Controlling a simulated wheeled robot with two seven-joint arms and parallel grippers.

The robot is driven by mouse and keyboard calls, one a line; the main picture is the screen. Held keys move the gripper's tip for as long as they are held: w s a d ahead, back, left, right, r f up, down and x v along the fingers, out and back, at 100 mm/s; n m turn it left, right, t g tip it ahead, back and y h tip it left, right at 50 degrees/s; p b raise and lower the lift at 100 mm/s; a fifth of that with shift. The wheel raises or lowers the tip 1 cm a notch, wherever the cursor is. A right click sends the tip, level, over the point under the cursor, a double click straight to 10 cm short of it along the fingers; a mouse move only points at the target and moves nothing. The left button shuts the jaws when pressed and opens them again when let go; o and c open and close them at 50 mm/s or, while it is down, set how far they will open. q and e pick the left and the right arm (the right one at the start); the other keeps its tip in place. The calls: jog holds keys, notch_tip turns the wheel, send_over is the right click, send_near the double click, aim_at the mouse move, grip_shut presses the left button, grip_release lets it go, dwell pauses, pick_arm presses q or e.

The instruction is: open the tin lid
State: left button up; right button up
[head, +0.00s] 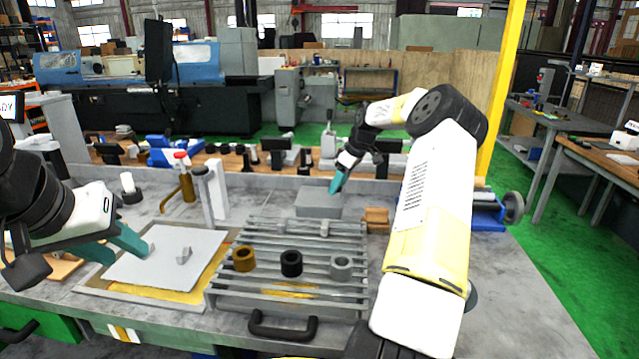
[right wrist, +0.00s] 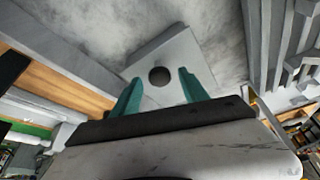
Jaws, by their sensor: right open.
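A flat grey lid (head: 160,262) with a small grey knob (head: 184,256) lies over a shallow tray with yellow inside (head: 150,292) at the left of the table. The lid sits askew, so yellow shows along its front and right edges. My left gripper (head: 131,257) is at the lid's left side, its teal fingers apart, the knob not between them. My right gripper (head: 336,187) is open just above a grey box (head: 318,205) at the table's back. The right wrist view shows a pale grey surface with a dark round spot (right wrist: 159,76) between and beyond the open fingers (right wrist: 158,88).
A slatted grey rack (head: 290,235) with a brown, a black and a grey ring stands right of the tray. A black handle (head: 283,328) is at its front. A red-topped brass piece (head: 184,178) and a grey post (head: 210,190) stand behind the lid. The table's right front is clear.

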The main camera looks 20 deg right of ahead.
grip_shut()
dwell(1.4)
